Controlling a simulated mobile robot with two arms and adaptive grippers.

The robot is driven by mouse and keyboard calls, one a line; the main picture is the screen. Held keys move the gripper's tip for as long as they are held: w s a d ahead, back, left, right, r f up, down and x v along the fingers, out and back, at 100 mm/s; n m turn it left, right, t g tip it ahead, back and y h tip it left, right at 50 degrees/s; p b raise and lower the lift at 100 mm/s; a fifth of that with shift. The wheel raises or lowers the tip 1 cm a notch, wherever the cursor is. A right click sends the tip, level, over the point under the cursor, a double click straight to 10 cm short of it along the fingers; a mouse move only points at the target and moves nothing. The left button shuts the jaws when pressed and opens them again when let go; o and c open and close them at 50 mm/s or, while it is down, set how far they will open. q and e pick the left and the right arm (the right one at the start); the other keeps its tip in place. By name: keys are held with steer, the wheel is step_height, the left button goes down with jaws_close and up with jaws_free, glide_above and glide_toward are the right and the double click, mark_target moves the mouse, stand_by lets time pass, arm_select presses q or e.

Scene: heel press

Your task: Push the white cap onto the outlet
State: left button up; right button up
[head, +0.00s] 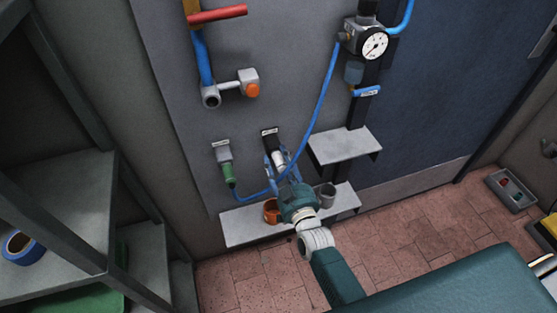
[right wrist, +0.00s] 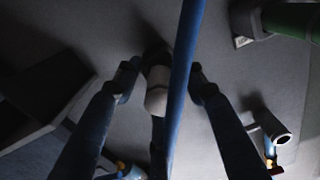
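The white cap (head: 279,158) is at the dark outlet (head: 270,139) on the grey wall panel, between my right gripper's fingers. In the right wrist view the cap (right wrist: 157,91) is a pale cylinder in front of the dark outlet fitting (right wrist: 156,54). I cannot tell how far it sits on the outlet. My right gripper (head: 277,156) reaches up to it from below. Its fingers (right wrist: 163,76) stand apart on both sides of the cap, with gaps visible. A blue hose crosses close beside the cap and hides part of the view. My left gripper is not in view.
The blue hose (head: 323,97) runs from the gauge unit (head: 369,42) to a green connector (head: 228,171) left of the outlet. A small shelf (head: 345,146) juts out at the right. A lower shelf (head: 240,229) holds an orange cup (head: 271,211) and a grey cup (head: 328,194).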

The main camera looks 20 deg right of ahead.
mark_target(283, 171)
jaws_close()
steer(key=shift+s, duration=0.15)
steer(key=shift+s+d+p, duration=0.1)
steer(key=shift+s+p, duration=1.3)
steer(key=shift+s, duration=1.45)
